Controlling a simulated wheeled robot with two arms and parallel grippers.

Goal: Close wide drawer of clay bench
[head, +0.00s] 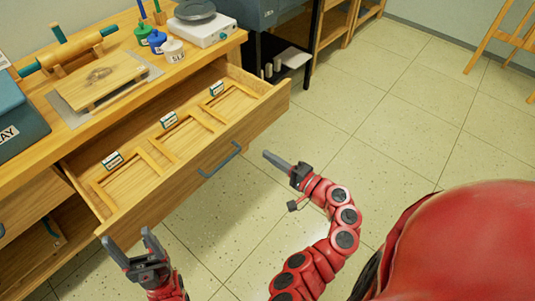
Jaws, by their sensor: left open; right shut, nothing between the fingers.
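The wide drawer (255,124) of the wooden clay bench (229,48) is pulled well out. Its inside shows wooden dividers and several small labelled cards. A blue-grey bar handle (219,161) is on its front panel. My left gripper (127,243) is open and empty, close to the near left end of the drawer front; I cannot tell if it touches. My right gripper (268,155) is shut and empty, out in front of the drawer, a little to the right of the handle and apart from it.
On the bench top are a rolling pin (68,49), a wooden board (101,79), small jars (157,41), a white scale-like device (205,30) and a blue-grey box (16,117). The tiled floor (390,130) at right is clear; an easel (490,38) stands far right.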

